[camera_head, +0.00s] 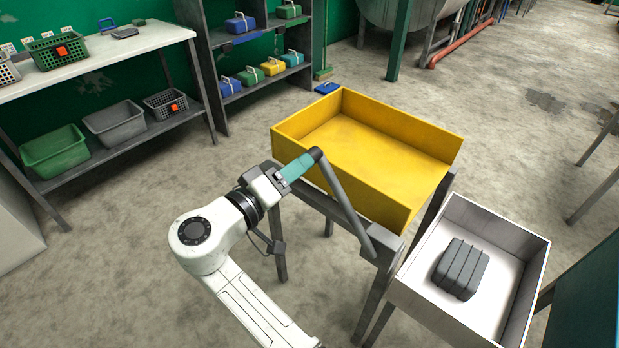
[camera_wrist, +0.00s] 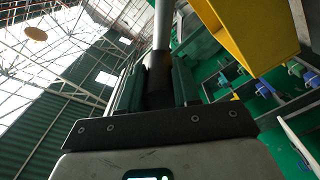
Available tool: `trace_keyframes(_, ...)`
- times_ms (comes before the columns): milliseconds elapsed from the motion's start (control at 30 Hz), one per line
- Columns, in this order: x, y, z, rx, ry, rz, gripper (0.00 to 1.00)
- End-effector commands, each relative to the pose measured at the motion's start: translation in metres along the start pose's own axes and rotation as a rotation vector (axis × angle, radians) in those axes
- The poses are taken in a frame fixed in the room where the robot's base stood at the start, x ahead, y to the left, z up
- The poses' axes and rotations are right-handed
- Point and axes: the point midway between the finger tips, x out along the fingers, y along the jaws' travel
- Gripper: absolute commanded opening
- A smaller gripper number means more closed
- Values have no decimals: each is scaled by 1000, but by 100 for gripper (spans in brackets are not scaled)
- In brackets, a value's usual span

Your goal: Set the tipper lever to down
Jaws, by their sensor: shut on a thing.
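The tipper is a yellow open-topped tray (camera_head: 370,150) on grey legs, and it looks empty in the head view. Its lever (camera_head: 343,200) is a grey bar that slants up and to the left from a grey pivot block (camera_head: 381,243) at the tray's near right corner. The lever's free end has a dark grip (camera_head: 317,154). My gripper (camera_head: 296,168), with teal fingers, is shut on that grip. In the wrist view the dark grip (camera_wrist: 159,82) lies between the two fingers, with the pale bar (camera_wrist: 163,25) running on beyond it.
A white tray (camera_head: 420,297) with a grey ribbed block (camera_head: 461,269) stands right of the tipper. A bench (camera_head: 100,52) with baskets and a shelf (camera_head: 260,42) with coloured boxes stand at the back left. Concrete floor (camera_head: 170,190) is clear left of my arm.

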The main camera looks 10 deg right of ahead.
Motion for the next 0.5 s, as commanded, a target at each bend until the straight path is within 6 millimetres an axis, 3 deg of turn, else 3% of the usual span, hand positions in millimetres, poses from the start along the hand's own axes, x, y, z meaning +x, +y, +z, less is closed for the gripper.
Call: trace_keyframes(500,0,-13,-2,-53,-2,0,0)
